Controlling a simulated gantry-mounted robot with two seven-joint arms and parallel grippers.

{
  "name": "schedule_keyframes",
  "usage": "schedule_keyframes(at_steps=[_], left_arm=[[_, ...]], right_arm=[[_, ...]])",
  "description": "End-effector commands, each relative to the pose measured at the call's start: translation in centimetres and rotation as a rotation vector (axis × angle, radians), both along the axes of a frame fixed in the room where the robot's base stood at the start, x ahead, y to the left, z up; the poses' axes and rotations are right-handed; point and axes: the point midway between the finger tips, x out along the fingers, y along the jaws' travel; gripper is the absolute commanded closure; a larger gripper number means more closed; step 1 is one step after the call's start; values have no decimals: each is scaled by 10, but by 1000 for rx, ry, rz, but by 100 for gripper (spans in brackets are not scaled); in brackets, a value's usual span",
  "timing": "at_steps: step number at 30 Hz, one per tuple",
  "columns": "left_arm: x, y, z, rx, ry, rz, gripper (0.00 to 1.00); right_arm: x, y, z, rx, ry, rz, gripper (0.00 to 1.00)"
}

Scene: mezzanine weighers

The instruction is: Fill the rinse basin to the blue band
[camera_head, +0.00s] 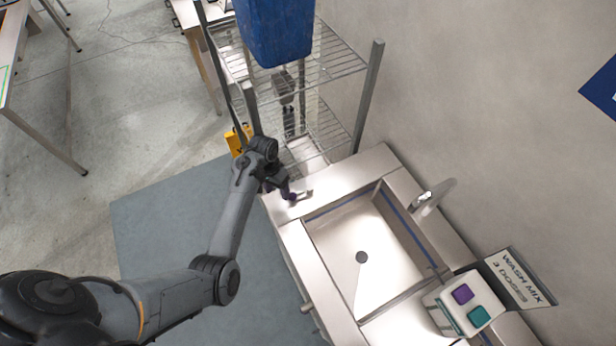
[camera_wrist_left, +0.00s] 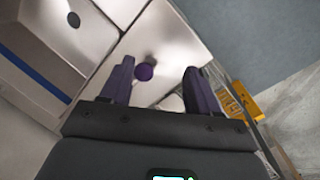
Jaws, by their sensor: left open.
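The rinse basin (camera_head: 350,282) is a pale rectangular sink with a dark round drain (camera_head: 361,257) in its floor. I see no water in it. A blue band (camera_head: 408,235) runs along its inner wall and also shows in the left wrist view (camera_wrist_left: 35,72). A metal tap (camera_head: 432,196) stands at the wall side, with no stream visible. My left gripper (camera_head: 290,195) is over the basin's far left corner. In the left wrist view its purple fingers (camera_wrist_left: 157,88) are apart, with a round purple knob (camera_wrist_left: 144,72) between and beyond them; contact cannot be told. My right gripper is out of view.
A white dispenser (camera_head: 465,303) with purple and teal buttons stands right of the basin, beside a "WASH MIX 3 DOSES" sign (camera_head: 518,278). A wire rack (camera_head: 335,66) with a blue bin (camera_head: 274,30) stands behind. A yellow object (camera_head: 236,140) is left of the rack.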

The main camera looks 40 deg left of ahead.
Motion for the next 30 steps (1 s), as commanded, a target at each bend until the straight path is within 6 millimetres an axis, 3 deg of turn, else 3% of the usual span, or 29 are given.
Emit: schedule_keyframes(at_steps=[1,3,8,14,24,30], left_arm=[[17,-1,11,-6,-34,6,39],[33,-2,25,-9,-67,6,39],[49,-4,35,-9,-100,5,39],[50,-7,14,-8,-100,5,39],[51,-17,-39,-6,-101,4,39],[52,-21,-58,-8,-103,5,39]], right_arm=[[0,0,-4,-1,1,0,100],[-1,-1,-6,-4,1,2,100],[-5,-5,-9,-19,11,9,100],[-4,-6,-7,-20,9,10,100],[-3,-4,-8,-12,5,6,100],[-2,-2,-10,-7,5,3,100]])
